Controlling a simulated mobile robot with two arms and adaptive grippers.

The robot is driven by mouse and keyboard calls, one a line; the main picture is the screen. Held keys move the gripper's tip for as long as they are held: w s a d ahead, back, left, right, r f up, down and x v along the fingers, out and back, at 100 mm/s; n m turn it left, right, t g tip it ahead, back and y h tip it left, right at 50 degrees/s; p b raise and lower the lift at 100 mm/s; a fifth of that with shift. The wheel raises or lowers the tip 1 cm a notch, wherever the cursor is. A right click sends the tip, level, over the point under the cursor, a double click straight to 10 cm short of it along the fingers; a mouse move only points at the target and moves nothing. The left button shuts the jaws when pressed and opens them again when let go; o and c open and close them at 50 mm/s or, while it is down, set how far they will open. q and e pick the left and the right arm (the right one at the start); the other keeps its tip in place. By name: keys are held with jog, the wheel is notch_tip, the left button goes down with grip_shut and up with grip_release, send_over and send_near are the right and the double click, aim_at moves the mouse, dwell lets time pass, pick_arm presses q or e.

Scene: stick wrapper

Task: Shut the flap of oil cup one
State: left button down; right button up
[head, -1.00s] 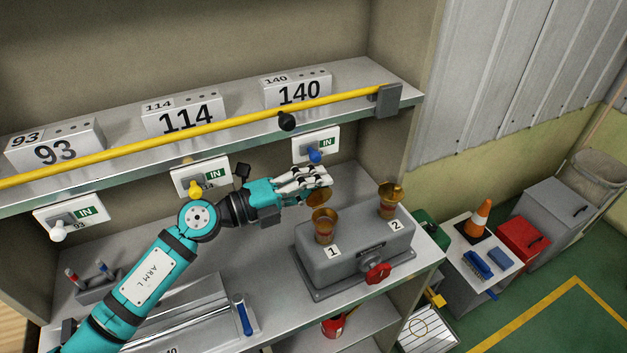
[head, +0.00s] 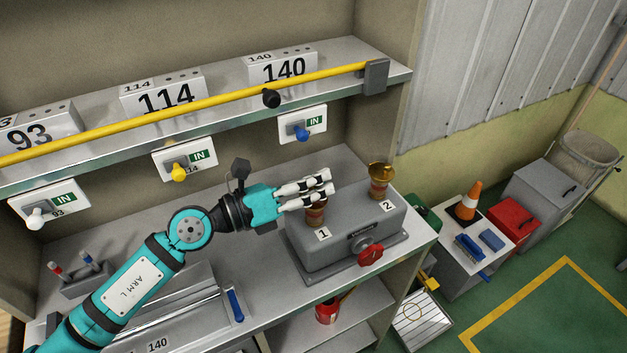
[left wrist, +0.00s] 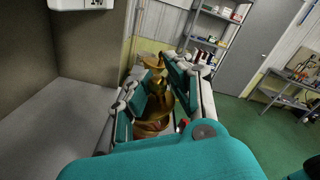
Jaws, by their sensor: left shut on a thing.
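Oil cup one (head: 316,217) is a small brass cup on the grey block (head: 335,250), behind the label 1. My left gripper (head: 328,183) is right over its top, and its white fingers hide the rim and most of the flap. In the left wrist view, brass of cup one (left wrist: 150,129) shows low between the two fingers (left wrist: 160,92). The gripper is shut on a brass part, which looks like the flap; how far the flap is tilted cannot be told. Oil cup two (head: 380,183) stands apart to the right, behind the label 2. My right gripper is not in view.
A blue knob (head: 302,133) on an IN plate and a yellow rail (head: 220,105) are behind and above. A blue-handled lever (head: 236,305) lies at the front left.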

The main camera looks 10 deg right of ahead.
pick_arm(q)
jog(key=m, duration=0.1)
jog(key=m+b, duration=0.1)
jog(key=m, duration=0.1)
jog(key=f+m+b, duration=0.1)
jog(key=shift+s+m, duration=0.25)
jog(key=shift+m, duration=0.15)
dwell(0.4)
jog(key=c, duration=1.5)
grip_release()
jog(key=o, duration=0.3)
jog(key=shift+f, duration=0.1)
jog(key=shift+s+a, duration=0.25)
jog(key=shift+a, duration=0.2)
jog(key=v, duration=1.1)
